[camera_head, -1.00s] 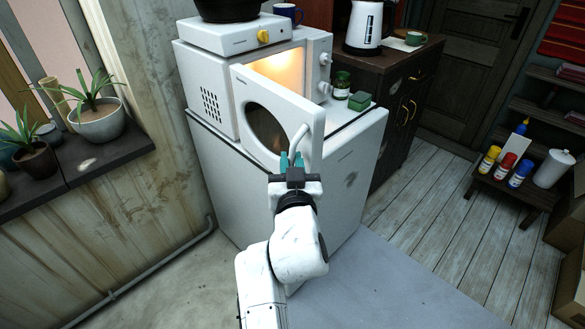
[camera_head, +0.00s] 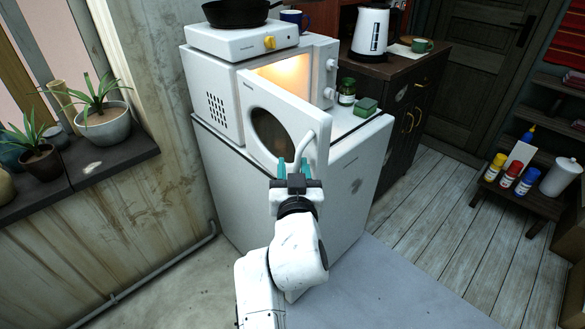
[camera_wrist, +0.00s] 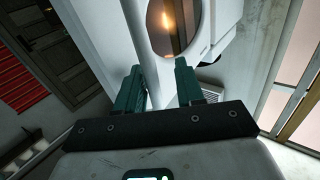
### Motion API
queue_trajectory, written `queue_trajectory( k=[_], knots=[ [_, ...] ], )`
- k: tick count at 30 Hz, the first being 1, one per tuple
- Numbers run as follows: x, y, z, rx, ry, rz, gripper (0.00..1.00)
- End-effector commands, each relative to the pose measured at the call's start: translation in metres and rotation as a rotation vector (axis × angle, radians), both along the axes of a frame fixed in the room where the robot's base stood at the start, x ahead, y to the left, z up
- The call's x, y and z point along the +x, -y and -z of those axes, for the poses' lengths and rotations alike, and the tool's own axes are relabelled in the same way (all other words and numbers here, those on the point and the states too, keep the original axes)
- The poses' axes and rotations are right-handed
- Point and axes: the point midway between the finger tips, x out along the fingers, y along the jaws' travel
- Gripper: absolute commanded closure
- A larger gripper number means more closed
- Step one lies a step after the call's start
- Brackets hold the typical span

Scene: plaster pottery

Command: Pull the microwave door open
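The white microwave (camera_head: 213,107) stands on a white fridge-like cabinet. Its door (camera_head: 249,100) is partly open, swung out toward me, and the lit inside shows through the gap. The door has a dark oval window, also visible in the wrist view (camera_wrist: 172,28). The pale curved door handle (camera_head: 303,146) is near the door's free edge. My gripper (camera_head: 293,164) is at the handle's lower end, with its two teal fingers spread. In the wrist view the handle bar (camera_wrist: 138,38) runs down between the fingers, close to the left one, with a gap toward the right one.
A hot plate (camera_head: 240,42) with a dark pan (camera_head: 236,13) sits on the microwave. A jar (camera_head: 347,92) and a green sponge-like block (camera_head: 366,107) stand right of the door. A window sill with plants (camera_head: 103,125) is left. The floor in front is clear.

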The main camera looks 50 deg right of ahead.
Motion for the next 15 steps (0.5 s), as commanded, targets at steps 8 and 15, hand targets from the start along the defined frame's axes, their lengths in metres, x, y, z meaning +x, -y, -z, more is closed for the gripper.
queue_trajectory(
  k=[8, 15],
  knots=[
    [-0.006, -0.006, 0.001, 0.003, 0.001, 0.001, 0.63],
    [-0.033, -0.036, 0.004, 0.006, 0.002, -0.002, 0.63]
  ],
)
